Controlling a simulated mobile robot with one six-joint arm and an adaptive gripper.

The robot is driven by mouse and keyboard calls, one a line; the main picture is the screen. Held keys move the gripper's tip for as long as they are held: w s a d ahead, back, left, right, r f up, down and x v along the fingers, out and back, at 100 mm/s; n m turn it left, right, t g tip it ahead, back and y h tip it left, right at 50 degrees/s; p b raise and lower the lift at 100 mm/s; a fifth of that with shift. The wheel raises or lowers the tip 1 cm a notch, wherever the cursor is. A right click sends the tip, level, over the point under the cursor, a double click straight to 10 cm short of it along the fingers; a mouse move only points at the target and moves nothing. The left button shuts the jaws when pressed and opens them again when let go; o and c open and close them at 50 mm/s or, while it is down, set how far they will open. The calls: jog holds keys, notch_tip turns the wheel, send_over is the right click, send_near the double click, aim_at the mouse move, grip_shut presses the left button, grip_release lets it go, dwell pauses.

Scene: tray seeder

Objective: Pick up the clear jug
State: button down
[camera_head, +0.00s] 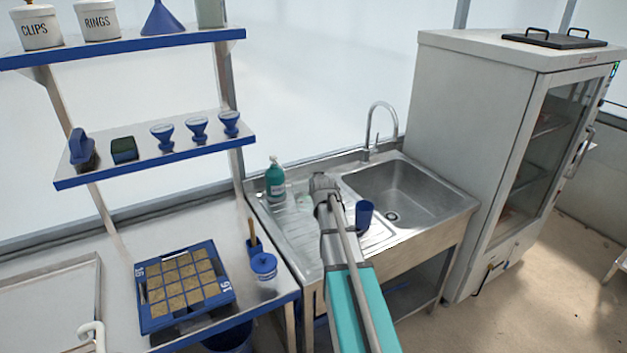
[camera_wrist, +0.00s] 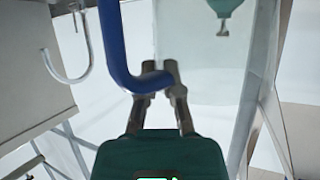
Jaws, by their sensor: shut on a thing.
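The clear jug is hard to make out. In the head view it shows only as a faint pale patch (camera_head: 305,201) on the ribbed drainboard, left of my gripper (camera_head: 325,187), which hides much of that spot. In the wrist view, a thick blue bent handle (camera_wrist: 113,45) runs down to my gripper (camera_wrist: 158,72), where the two fingertips are closed on its lower end. A see-through pale wall (camera_wrist: 195,60) lies beyond the fingers and seems to be the jug's body. I cannot tell whether the jug rests on the drainboard or is raised.
The sink basin (camera_head: 405,195) and tap (camera_head: 377,125) lie further right. A tall cabinet (camera_head: 480,150) borders the sink. Shelves (camera_head: 150,158) hang at left.

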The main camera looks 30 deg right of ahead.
jog(key=shift+s+r, duration=0.25)
jog(key=shift+s, duration=0.15)
jog(key=shift+s, duration=0.1)
jog(key=shift+a, duration=0.15)
dwell(3.2)
